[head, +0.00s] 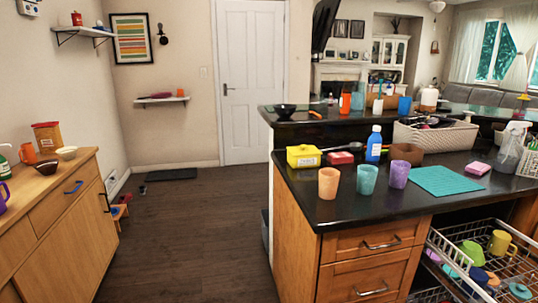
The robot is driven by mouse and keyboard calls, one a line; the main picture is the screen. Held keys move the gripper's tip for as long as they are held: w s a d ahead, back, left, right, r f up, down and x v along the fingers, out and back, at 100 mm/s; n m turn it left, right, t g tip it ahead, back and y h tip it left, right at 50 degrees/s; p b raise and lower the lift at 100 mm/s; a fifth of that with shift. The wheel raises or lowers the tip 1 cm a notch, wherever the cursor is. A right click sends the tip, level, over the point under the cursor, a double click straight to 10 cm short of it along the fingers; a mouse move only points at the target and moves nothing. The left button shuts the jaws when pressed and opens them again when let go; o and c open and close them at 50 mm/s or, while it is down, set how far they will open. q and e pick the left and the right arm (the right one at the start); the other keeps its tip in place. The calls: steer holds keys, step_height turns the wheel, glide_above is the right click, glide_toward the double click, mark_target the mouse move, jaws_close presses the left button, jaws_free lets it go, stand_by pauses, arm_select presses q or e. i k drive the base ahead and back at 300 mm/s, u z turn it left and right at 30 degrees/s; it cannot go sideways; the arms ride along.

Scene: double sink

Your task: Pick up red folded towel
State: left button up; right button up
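A small red, flat, folded-looking item (341,157) lies on the dark countertop (300,188) of the island in the head view, and it looks like the red folded towel. It sits just right of a yellow box (303,156), behind the cups. A blue and white bottle (374,144) stands to its right. A pink flat item (478,168) lies farther right on the same counter. Neither of my grippers shows in this view.
Orange (328,183), teal (366,180) and purple (398,174) cups stand along the counter's front. A teal mat (446,181) lies right of them. A pulled-out wire dish rack (480,262) juts below the counter. Open floor (195,235) lies between island and left cabinet (65,225).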

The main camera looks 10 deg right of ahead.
mark_target(345, 157)
steer(key=u, duration=0.75)
steer(key=i, duration=2.05)
steer(key=z, duration=0.65)
steer(key=i, duration=1.4)
steer(key=z, duration=1.25)
